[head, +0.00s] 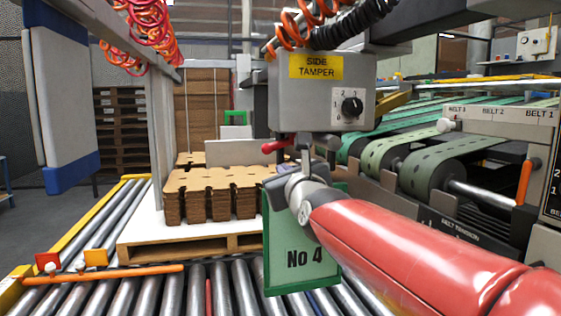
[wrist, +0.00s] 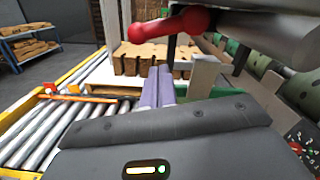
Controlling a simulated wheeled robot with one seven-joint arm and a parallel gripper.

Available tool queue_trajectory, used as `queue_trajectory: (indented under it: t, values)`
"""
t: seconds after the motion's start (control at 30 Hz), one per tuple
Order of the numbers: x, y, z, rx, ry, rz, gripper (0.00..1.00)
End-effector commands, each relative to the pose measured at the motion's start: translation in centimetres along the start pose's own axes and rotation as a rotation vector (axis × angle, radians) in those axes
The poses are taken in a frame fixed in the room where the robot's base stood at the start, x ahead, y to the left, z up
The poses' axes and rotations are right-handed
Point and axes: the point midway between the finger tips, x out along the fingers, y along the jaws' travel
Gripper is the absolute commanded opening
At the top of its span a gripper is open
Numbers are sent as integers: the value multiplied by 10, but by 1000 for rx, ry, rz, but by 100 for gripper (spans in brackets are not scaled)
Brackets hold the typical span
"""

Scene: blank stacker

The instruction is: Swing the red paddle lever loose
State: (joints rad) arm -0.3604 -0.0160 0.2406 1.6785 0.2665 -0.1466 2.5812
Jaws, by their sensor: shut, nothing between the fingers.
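The red paddle lever (head: 277,146) sticks out to the left under the grey side tamper box (head: 318,100). In the wrist view the red lever (wrist: 172,25) crosses the top, its rounded end to the left and its other end by a dark upright post. My gripper (wrist: 159,72) is shut and empty, its two grey-purple fingers together. In that picture the fingertips lie below the lever with a small gap; I cannot tell whether they touch it in depth.
A green plate marked No 4 (head: 300,262) hangs behind my wrist. Stacked brown cardboard blanks (head: 212,197) sit on a pallet (head: 140,250) to the left. Rollers (head: 225,290) run along the front. Green belts (head: 430,165) lie to the right. Orange coiled hoses hang above.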

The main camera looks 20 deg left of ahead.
Motion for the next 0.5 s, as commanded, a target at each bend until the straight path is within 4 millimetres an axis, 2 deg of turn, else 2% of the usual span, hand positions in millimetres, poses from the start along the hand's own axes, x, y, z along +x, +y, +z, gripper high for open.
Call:
queue_trajectory:
  t: [0.1, 0.2, 0.5]
  values:
    - [3, -1, 15, 1, 1, 3, 0]
    - [5, 0, 21, 2, 2, 3, 0]
    - [6, 1, 24, -1, 2, 3, 0]
